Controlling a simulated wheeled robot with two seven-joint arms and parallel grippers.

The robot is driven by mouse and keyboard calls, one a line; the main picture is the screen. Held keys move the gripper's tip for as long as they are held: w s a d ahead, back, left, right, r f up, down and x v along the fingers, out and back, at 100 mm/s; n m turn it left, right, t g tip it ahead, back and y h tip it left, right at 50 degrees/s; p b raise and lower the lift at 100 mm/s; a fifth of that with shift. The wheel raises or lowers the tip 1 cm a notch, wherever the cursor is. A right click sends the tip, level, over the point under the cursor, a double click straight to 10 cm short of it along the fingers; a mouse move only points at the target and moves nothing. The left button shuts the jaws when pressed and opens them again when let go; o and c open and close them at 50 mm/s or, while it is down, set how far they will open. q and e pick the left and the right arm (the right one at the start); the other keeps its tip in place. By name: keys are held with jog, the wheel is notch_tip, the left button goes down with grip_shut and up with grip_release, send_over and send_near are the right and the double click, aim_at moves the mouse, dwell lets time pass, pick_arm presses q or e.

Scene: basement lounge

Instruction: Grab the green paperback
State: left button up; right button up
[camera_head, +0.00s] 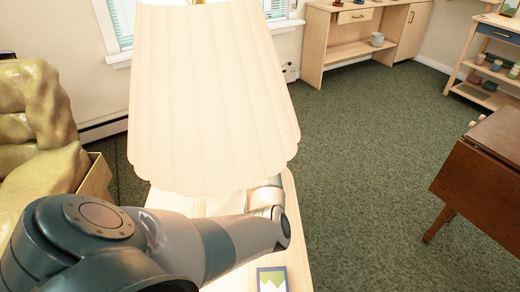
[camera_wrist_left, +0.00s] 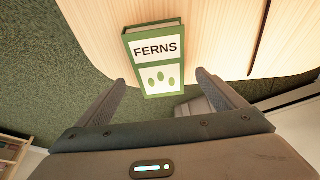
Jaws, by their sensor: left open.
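The green paperback (camera_wrist_left: 155,62), with FERNS on its white cover panel, rests on a pale wooden surface (camera_wrist_left: 215,25) in the left wrist view. My left gripper (camera_wrist_left: 160,80) is open. Its two fingers point toward the book, one on each side of its lower part in the picture; I see no grip on it. How far the fingertips are from the book is hard to tell. In the head view my left arm reaches in over the pale table (camera_head: 298,245), and the lampshade hides its gripper and the paperback. My right gripper is in neither view.
A large cream lampshade (camera_head: 210,100) stands over the table, close to my left arm. A blue-edged picture or book (camera_head: 272,279) lies near the table's front. A yellow-green sofa (camera_head: 35,120) is at left, a brown table (camera_head: 485,165) at right. Green carpet between is clear.

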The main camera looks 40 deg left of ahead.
pick_arm(q)
jog(key=x, duration=0.3)
jog(key=shift+a+f, duration=0.1)
jog(key=shift+w+f+b, duration=0.1)
jog(key=shift+f+b, duration=0.2)
jog(key=shift+w+a+f, duration=0.1)
jog(key=shift+a+f, duration=0.05)
jog(key=shift+c, duration=0.3)
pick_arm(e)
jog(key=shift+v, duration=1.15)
